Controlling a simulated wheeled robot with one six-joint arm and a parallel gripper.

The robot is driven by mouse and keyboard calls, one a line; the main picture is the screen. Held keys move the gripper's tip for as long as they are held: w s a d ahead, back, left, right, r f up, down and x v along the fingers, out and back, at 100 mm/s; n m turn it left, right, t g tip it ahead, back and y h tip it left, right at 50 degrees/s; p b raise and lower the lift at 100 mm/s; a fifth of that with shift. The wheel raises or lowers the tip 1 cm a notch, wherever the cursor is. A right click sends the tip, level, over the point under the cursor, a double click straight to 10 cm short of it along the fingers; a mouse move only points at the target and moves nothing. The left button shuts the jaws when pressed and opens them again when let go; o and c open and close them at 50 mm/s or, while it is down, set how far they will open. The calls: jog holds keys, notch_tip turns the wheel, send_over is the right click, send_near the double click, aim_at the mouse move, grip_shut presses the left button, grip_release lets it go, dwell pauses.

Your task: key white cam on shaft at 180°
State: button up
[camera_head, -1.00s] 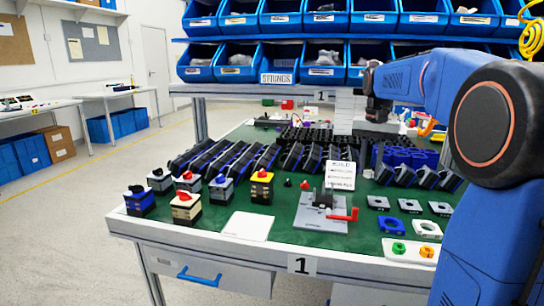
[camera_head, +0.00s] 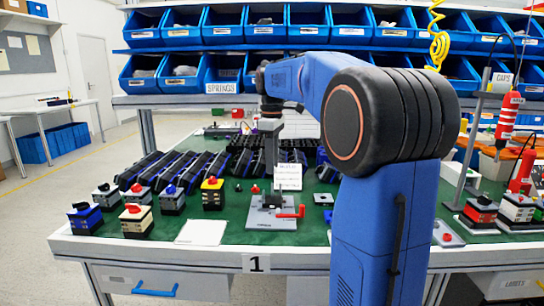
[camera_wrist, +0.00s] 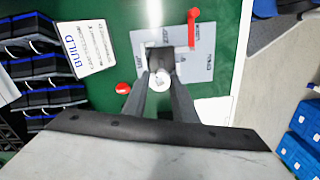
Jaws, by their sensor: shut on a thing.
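My gripper (camera_wrist: 160,82) points down at the bench, its two dark fingers closed on a small round white cam (camera_wrist: 160,80). In the wrist view the cam lies over the edge of a dark block on the grey fixture plate (camera_wrist: 203,62). The cam hides part of that block, and I cannot tell whether it touches the shaft or at what angle it sits. In the head view the fixture plate (camera_head: 258,222) stands near the bench front, with its red handle (camera_head: 290,213) to the right. My gripper (camera_head: 271,165) hangs above it there.
A BUILD card (camera_wrist: 86,48) stands beside the fixture. A small red part (camera_wrist: 123,87) lies near the fingers. Several assembled switches (camera_head: 137,219) and a white sheet (camera_head: 202,232) are to the left. Rows of dark trays (camera_head: 190,170) fill the bench behind.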

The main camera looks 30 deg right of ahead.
jog(key=n, duration=0.3)
jog(key=r+n, duration=0.1)
jog(key=n, duration=0.3)
jog(key=shift+s+r, duration=0.1)
jog(key=n, duration=0.3)
jog(key=r+n, duration=0.1)
jog(key=n, duration=0.2)
jog(key=shift+n, duration=0.3)
jog(key=shift+f, duration=0.1)
jog(key=shift+f, duration=2.25)
jog(key=shift+f, duration=1.15)
jog(key=o, duration=1.1)
